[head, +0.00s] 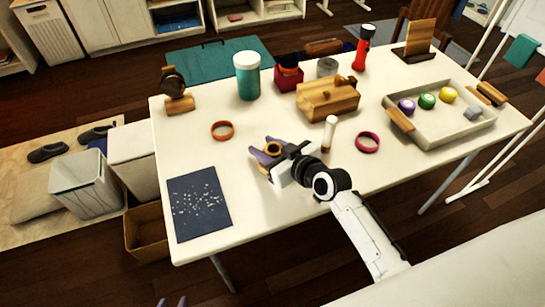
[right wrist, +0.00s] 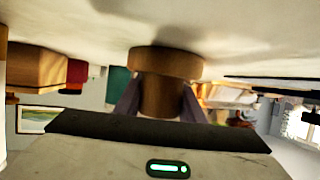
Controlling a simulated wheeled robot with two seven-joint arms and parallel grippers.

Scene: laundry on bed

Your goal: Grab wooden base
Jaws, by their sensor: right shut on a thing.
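My right gripper (head: 268,156) is low over the front middle of the white table, its purple fingers shut on a wooden base. In the right wrist view the wooden base (right wrist: 165,62) is a round disc with a narrower round stem between the fingers. That view is upside down; the disc is at the table surface, and I cannot tell whether it touches. In the head view the gripper mostly hides the base. Only the purple fingertips of my left gripper (head: 171,302) show at the bottom edge, apart, with nothing seen between them.
On the table (head: 250,220), an orange ring (head: 222,130), a white cylinder (head: 329,133) and a magenta ring (head: 368,142) are near the right gripper. A wooden box (head: 328,102) and teal jar (head: 247,76) stand behind. A dark speckled sheet (head: 199,205) lies front left; a tray (head: 440,128) is right.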

